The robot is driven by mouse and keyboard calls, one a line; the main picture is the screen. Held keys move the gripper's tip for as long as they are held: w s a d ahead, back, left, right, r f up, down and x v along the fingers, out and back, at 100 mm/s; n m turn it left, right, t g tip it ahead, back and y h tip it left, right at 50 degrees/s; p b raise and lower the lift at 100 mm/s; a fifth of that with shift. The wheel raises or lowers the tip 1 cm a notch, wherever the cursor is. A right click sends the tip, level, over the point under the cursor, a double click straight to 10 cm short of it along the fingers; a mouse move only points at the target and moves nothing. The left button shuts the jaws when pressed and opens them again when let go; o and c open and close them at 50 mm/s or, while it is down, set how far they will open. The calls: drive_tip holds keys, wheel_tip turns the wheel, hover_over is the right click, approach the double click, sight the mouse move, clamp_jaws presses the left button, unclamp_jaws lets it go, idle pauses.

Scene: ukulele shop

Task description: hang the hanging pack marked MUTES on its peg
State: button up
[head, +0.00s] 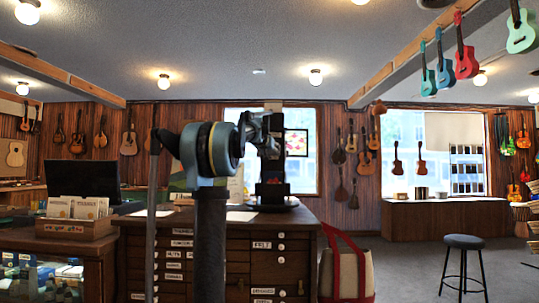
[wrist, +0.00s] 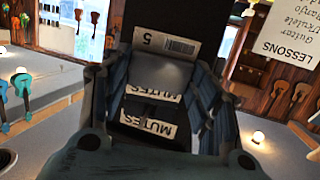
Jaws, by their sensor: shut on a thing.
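In the wrist view, which is upside down, my gripper (wrist: 158,80) is shut on a dark pack (wrist: 148,113) with white labels reading MUTES. Two such labels show, one behind the other; I cannot tell whether both belong to one pack. A grey rounded piece lies just beyond them. A white tag with a 5 and a barcode (wrist: 166,42) sits on a black panel (wrist: 195,14) beyond the pack. The peg itself is not clearly visible. In the head view my gripper (head: 270,143) is in front of the black stand (head: 272,172) on the drawer chest, hiding much of it.
The wooden drawer chest (head: 210,268) has labelled drawers. A red-handled bag (head: 347,272) stands at its right. A card box (head: 75,228) and a dark monitor (head: 84,180) are on the left. A stool (head: 463,242) stands right, with open floor around it. A LESSONS sign (wrist: 285,35) shows.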

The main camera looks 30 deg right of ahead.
drive_tip(key=o, duration=1)
drive_tip(key=shift+s+a, duration=0.1)
drive_tip(key=v, duration=1.1)
drive_tip(key=shift+s+a, duration=0.1)
drive_tip(key=shift+a, duration=0.25)
